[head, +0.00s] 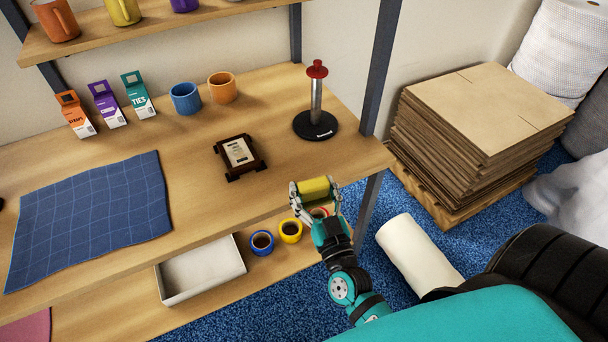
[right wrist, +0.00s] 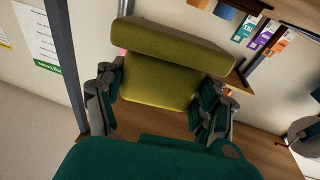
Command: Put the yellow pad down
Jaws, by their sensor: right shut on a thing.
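The yellow pad (head: 314,189) is held in my right gripper (head: 312,197), near the front right edge of the wooden table. In the right wrist view the yellow pad (right wrist: 165,75) sits between the two fingers of my right gripper (right wrist: 158,105), which are shut on it. Whether the pad touches the table cannot be told; it appears at the table's edge. My left gripper is not in view.
The table (head: 190,205) holds a blue gridded mat (head: 90,215), a dark framed plaque (head: 240,155), a red-topped stand (head: 316,110), two mugs and several small boxes. A white tray (head: 200,270) and cups lie on the lower shelf. Stacked cardboard (head: 480,120) stands right.

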